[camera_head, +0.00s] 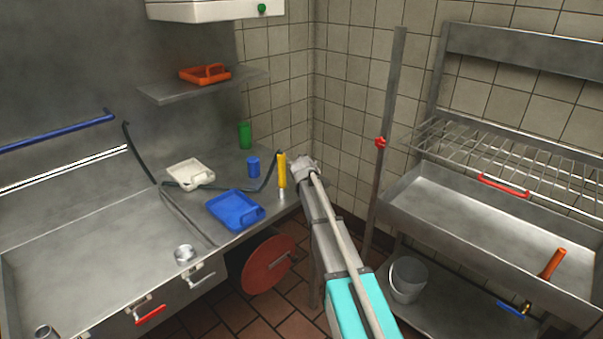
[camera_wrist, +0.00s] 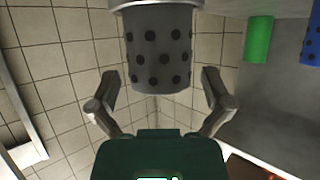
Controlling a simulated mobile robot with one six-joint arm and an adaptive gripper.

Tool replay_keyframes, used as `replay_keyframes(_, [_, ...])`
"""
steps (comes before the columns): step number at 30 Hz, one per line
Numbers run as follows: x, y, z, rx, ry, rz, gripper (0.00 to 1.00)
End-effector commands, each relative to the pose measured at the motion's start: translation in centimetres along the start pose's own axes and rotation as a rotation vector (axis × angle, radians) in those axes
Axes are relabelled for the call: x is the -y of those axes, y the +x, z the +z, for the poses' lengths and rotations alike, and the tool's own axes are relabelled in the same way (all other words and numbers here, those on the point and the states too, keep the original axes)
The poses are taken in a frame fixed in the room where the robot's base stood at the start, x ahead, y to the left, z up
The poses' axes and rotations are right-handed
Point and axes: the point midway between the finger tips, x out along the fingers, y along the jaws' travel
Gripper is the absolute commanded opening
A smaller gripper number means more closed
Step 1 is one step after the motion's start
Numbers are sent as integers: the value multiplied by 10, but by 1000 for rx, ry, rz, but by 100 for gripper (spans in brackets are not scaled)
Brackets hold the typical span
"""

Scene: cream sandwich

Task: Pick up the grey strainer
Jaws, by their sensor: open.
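A dark grey strainer (camera_wrist: 158,48), a cylinder dotted with holes and with a pale metal rim, hangs into the top middle of the wrist view. My gripper (camera_wrist: 160,80) is open. Its two fingers stand left and right of the strainer's lower end in the picture, with a gap on both sides. I cannot tell how far the strainer lies beyond the fingertips. In the head view my gripper (camera_head: 303,166) is at the counter's right end, beside a yellow cylinder (camera_head: 281,170). I cannot make out the strainer there.
A wall shelf (camera_head: 160,93) holds an orange tray (camera_head: 205,74). A sink rack (camera_head: 480,175) stands right.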

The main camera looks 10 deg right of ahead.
Motion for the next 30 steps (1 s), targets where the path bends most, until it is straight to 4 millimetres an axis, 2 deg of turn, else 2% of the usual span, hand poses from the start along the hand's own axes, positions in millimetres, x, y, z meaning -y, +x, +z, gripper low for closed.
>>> replay_keyframes(2, [0,0,0,0,0,0,96])
replay_keyframes(14, [0,0,0,0,0,0,22])
replay_keyframes(30, [0,-3,-7,0,0,0,20])
